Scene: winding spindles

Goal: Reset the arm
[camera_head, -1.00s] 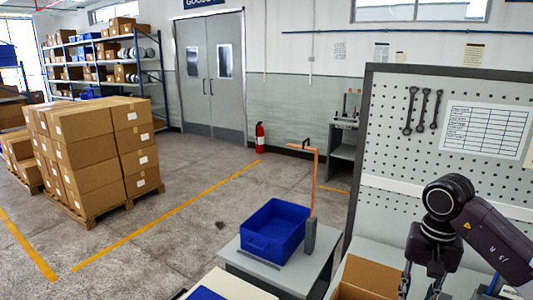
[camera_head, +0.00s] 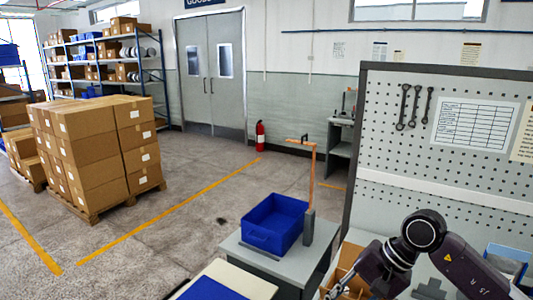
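My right arm comes in from the lower right, dark with rounded joints. Its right gripper (camera_head: 340,289) is low in the picture, partly cut off by the bottom edge, in front of an open cardboard box (camera_head: 349,257). Whether its fingers are open or shut, or hold anything, cannot be told. My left arm and gripper are out of view.
A blue bin (camera_head: 272,222) stands on a grey side table (camera_head: 238,247) beside an orange post (camera_head: 311,173). A pegboard (camera_head: 440,140) with hanging wrenches rises at the right. Stacked cartons (camera_head: 95,150) stand on a pallet at the left.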

